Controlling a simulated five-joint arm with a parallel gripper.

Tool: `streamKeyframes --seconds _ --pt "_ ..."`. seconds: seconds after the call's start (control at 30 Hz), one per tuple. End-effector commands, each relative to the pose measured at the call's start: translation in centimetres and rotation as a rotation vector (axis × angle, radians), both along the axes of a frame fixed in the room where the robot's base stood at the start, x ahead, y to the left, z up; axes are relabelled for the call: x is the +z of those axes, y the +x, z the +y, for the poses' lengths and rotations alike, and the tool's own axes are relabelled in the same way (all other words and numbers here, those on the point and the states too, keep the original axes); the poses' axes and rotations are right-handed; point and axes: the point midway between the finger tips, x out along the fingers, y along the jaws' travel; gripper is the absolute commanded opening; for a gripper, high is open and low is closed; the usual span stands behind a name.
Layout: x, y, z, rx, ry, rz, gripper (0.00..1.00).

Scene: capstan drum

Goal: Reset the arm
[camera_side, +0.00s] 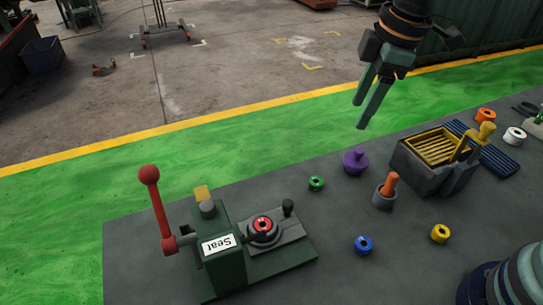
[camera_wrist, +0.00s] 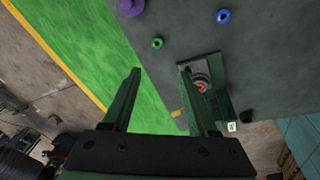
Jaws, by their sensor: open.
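My gripper (camera_side: 366,113) hangs in the air above the far edge of the bench, its green fingers open and pointing down with nothing between them. In the wrist view my gripper (camera_wrist: 160,72) also shows open and empty. The lever stands up, leaning slightly. A red ring (camera_side: 263,225) sits in the round seat of the press. It also shows in the wrist view (camera_wrist: 201,86), partly beside a finger.
On the grey bench (camera_side: 330,250) are a green ring (camera_side: 316,183), a purple knobbed piece (camera_side: 355,161), an orange peg in a grey cup (camera_side: 385,192), a blue ring (camera_side: 363,245), a yellow ring (camera_side: 440,233) and a grey bin (camera_side: 425,180). Orange (camera_side: 485,115) and white (camera_side: 514,137) rings lie farther right.

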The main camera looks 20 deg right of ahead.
Motion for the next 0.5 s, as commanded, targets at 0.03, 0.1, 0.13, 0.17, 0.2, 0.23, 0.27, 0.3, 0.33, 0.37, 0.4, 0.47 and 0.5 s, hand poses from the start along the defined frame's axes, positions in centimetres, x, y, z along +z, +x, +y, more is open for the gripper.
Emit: streamKeyframes --seconds 0.03,0.1,0.13,0.17,0.2,0.23,0.27,0.3,0.33,0.37,0.4,0.47,0.5 --pt "0.7 -0.5 -1.9 -0.107 0.024 -0.026 0.59" --pt "1.3 -1.2 -4.1 -0.255 0.061 -0.058 0.59" --pt "1.5 -1.6 -5.1 -0.319 0.077 -0.072 0.59" --pt "1.7 -1.9 -6.0 -0.381 0.093 -0.085 0.59" --pt "1.9 -2.5 -7.1 -0.465 0.115 -0.105 0.59" --pt "2.0 -2.9 -8.0 -0.527 0.133 -0.118 0.59" --pt "2.0 -3.3 -8.8 -0.587 0.15 -0.131 0.59" --pt "2.0 -3.8 -9.7 -0.662 0.172 -0.149 0.59" --pt "2.0 -4.2 -10.4 -0.715 0.188 -0.161 0.59" --pt "2.0 -4.5 -11.0 -0.765 0.204 -0.173 0.59" --pt "1.9 -5.0 -11.7 -0.824 0.223 -0.186 0.59" --pt "1.8 -5.5 -12.5 -0.9 0.248 -0.204 0.59" --pt "1.7 -5.8 -12.9 -0.94 0.262 -0.214 0.59"
